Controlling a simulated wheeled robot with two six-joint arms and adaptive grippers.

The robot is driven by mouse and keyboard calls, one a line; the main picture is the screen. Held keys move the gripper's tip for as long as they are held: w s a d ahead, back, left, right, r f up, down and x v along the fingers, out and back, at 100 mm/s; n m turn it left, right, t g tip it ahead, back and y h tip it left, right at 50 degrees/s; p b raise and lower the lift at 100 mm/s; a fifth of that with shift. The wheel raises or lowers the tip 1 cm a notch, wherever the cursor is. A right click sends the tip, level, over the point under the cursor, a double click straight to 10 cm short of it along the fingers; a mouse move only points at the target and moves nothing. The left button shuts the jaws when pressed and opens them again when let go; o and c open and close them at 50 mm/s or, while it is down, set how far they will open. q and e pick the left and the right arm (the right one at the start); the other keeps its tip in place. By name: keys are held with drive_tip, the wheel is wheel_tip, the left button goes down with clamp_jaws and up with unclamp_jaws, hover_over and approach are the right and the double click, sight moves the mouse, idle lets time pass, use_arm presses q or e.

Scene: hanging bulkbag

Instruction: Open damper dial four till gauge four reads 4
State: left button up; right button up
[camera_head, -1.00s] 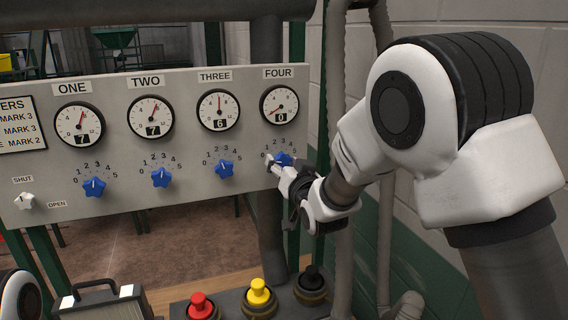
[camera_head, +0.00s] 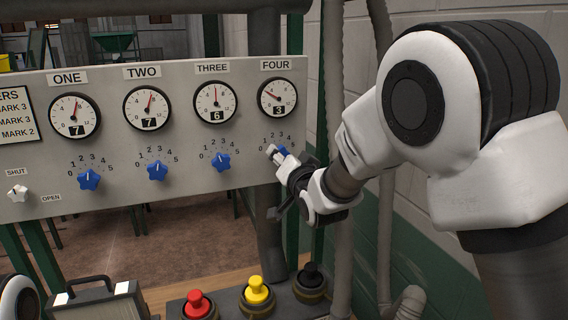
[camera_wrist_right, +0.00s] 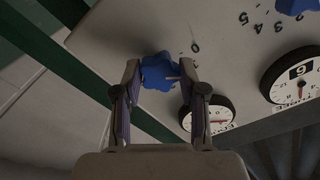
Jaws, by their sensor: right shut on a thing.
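Gauge four (camera_head: 277,98), under the FOUR label at the panel's right end, shows 3 in its window. Below it is blue damper dial four (camera_head: 283,151), mostly hidden behind my right gripper (camera_head: 277,153) in the head view. In the right wrist view the blue dial (camera_wrist_right: 158,72) sits between the two fingertips of my right gripper (camera_wrist_right: 160,69), which is shut on it. Gauge four (camera_wrist_right: 212,116) is partly hidden by a finger there. The dial's pointer position cannot be read. My left gripper is not in view.
Dials one (camera_head: 89,180), two (camera_head: 157,170) and three (camera_head: 221,162) sit left along the panel. Their gauges show 7, 7 and 6. A white shut/open knob (camera_head: 17,193) is at far left. Red (camera_head: 198,304), yellow (camera_head: 257,290) and black (camera_head: 311,276) buttons stand below.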

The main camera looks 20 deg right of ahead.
drive_tip(key=shift+m+b, duration=0.45)
drive_tip(key=shift+m, duration=0.45)
drive_tip(key=o, duration=1.1)
drive_tip(key=shift+w+a, duration=0.1)
drive_tip(key=shift+o, duration=0.2)
drive_tip(key=shift+w+a+f, duration=0.1)
drive_tip(key=shift+w+f, duration=0.05)
drive_tip(key=shift+w, duration=0.15)
drive_tip(key=s, duration=1.2)
drive_tip(key=shift+d, duration=0.2)
